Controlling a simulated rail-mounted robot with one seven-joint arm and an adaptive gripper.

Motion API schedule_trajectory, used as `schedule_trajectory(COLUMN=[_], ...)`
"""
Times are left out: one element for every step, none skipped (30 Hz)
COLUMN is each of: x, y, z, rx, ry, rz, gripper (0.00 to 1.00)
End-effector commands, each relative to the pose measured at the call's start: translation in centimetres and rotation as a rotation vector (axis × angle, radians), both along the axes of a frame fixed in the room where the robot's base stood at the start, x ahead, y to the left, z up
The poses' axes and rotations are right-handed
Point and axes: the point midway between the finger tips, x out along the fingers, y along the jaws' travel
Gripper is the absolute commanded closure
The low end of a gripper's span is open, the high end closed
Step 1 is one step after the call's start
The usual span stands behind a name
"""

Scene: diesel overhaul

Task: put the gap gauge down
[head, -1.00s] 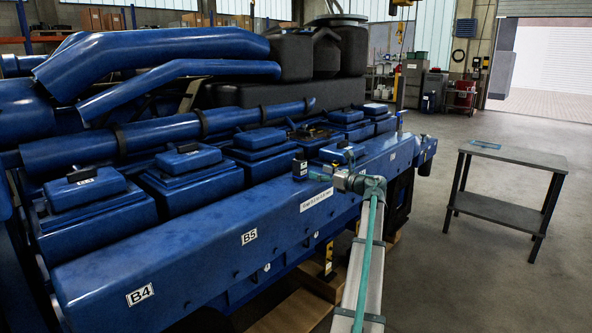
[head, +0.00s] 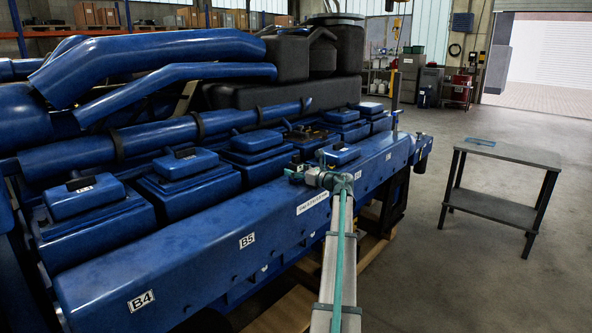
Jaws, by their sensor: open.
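My gripper (head: 294,173) is small and dark at the far end of my arm, over the long blue engine ledge (head: 232,236), near the uncovered cylinder position. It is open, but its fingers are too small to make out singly. I cannot make out the gap gauge for certain in the head view. A small flat blue item (head: 482,142) lies on top of the grey side table (head: 512,153); I cannot tell what it is.
Several blue cylinder covers (head: 184,164) stand in a row behind the ledge. One blue cover (head: 338,154) sits by itself on the ledge just beyond my gripper. The floor (head: 420,262) between engine and table is clear.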

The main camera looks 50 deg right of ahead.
Motion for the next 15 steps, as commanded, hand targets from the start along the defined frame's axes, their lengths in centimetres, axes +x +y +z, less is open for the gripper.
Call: schedule_trajectory(x=[-0.04, -0.05, -0.06, -0.06, -0.06, -0.07, -0.07, -0.07, -0.08, -0.08, -0.08, -0.08, -0.08, -0.09, -0.09], y=[0.0, 0.0, 0.0, 0.0, 0.0, 0.0, 0.0, 0.0, 0.01, 0.01, 0.01, 0.01, 0.01, 0.01, 0.01], z=[-0.06, -0.07, -0.06, -0.07, -0.06, -0.06, -0.06, -0.07, -0.06, -0.06, -0.06, -0.06, -0.06, -0.06, -0.06], rx=[0.0, 0.0, 0.0, 0.0, 0.0, 0.0, 0.0, 0.0, 0.0, 0.0, 0.0, 0.0, 0.0, 0.0, 0.0], ry=[0.0, 0.0, 0.0, 0.0, 0.0, 0.0, 0.0, 0.0, 0.0, 0.0, 0.0, 0.0, 0.0, 0.0, 0.0], rz=[0.0, 0.0, 0.0, 0.0, 0.0, 0.0, 0.0, 0.0, 0.0, 0.0, 0.0, 0.0, 0.0, 0.0, 0.0], gripper=[0.27, 0.27, 0.27, 0.3, 0.35, 0.42, 0.47, 0.52, 0.59, 0.64, 0.69, 0.75, 0.8, 0.85, 0.92])
